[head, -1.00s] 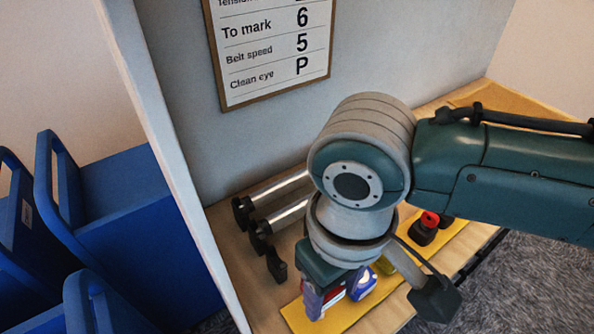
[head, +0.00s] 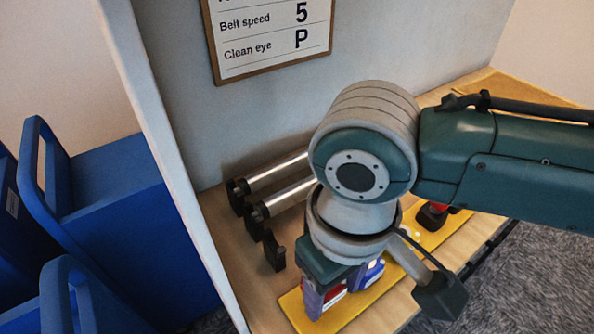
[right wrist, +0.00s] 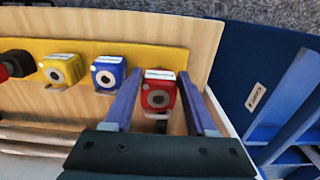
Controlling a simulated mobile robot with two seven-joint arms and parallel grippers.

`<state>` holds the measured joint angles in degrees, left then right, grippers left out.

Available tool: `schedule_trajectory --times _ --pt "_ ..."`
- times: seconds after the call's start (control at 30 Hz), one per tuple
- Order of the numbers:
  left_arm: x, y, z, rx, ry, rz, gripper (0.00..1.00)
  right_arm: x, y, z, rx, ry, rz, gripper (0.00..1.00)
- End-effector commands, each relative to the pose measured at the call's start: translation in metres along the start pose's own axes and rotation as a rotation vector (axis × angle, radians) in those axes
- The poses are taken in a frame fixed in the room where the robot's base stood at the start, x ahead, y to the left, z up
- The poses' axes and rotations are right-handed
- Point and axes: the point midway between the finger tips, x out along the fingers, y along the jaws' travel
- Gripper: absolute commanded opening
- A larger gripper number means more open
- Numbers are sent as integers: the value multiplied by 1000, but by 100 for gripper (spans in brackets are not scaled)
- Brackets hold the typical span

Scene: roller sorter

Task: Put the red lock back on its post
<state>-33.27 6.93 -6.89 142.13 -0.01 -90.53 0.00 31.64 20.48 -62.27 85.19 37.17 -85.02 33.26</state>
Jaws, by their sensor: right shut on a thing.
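The red lock (right wrist: 158,92) sits between the fingers of my right gripper (right wrist: 158,76) in the right wrist view, its round face and part of its shackle showing. In the head view the right gripper (head: 326,296) points down at the near end of the yellow strip (head: 348,318), and only a sliver of red shows between its fingers. My right gripper is shut on the red lock. No post can be made out at the lock, so I cannot tell whether the lock is on one. My left gripper is not in view.
A blue lock (right wrist: 107,74) and a yellow lock (right wrist: 62,70) stand beside the red one. A black-and-red piece (head: 433,213) is farther along the strip. Two metal rollers (head: 276,174) and a black bracket (head: 273,250) lie behind. Blue carts (head: 120,200) stand left of the panel.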

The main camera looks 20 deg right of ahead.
Motion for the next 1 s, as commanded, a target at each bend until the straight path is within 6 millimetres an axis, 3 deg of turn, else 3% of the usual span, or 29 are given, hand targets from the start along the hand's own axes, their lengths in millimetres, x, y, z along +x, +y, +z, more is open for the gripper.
schedule_trajectory --times 0.47,1.0 --pt "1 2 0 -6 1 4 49 2 0 0 1 1 0 0" --pt "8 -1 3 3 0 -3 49 19 0 0 -1 1 0 0"
